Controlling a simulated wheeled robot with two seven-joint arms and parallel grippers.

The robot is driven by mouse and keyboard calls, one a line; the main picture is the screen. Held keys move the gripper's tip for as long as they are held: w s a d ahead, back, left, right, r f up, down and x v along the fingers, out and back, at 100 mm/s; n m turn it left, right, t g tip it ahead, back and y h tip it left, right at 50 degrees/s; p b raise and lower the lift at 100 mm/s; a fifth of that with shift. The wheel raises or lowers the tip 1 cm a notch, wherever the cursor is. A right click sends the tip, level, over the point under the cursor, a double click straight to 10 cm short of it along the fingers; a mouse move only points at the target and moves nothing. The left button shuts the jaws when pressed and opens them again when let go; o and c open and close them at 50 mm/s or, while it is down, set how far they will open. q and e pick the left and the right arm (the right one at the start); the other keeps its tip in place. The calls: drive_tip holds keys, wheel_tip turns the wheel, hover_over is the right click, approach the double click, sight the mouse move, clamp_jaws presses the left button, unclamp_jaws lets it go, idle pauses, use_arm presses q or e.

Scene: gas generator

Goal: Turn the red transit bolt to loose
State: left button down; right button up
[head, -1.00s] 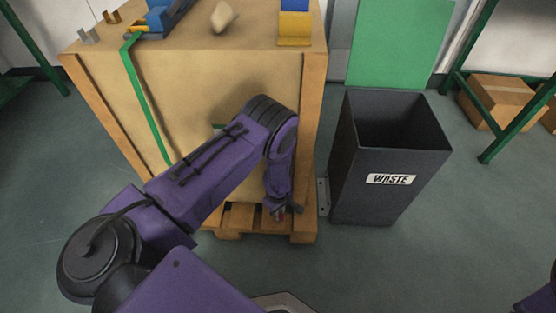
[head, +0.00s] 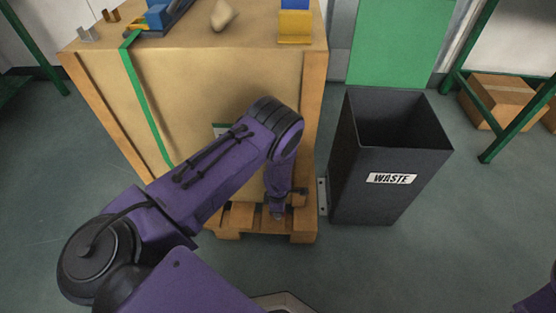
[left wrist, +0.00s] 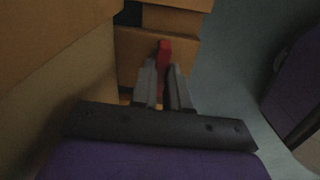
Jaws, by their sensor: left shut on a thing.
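The red transit bolt (left wrist: 163,54) shows in the left wrist view as a small red piece at the wooden pallet under the crate. My left gripper (left wrist: 165,74) is shut on it, with the two grey fingers on either side. In the head view my left gripper (head: 277,211) is low at the right front of the pallet, and the bolt is hidden there. How far the bolt is turned cannot be told. My right gripper is out of view.
The large crate (head: 205,75) stands on the pallet (head: 240,222). A dark waste bin (head: 385,205) stands close to the right of it. A green strap (head: 143,98) runs down the crate's front. Open floor lies in front and right.

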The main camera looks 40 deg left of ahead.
use_arm(q)
drive_tip(key=shift+w+d+n, duration=0.1)
drive_tip(key=shift+w+n, duration=0.05)
drive_tip(key=shift+n, duration=0.15)
idle(0.4)
drive_tip(key=c, duration=1.1)
unclamp_jaws()
wheel_tip(320, 180, up, 11)
drive_tip(key=p, duration=0.4)
drive_tip(key=shift+f, duration=0.2)
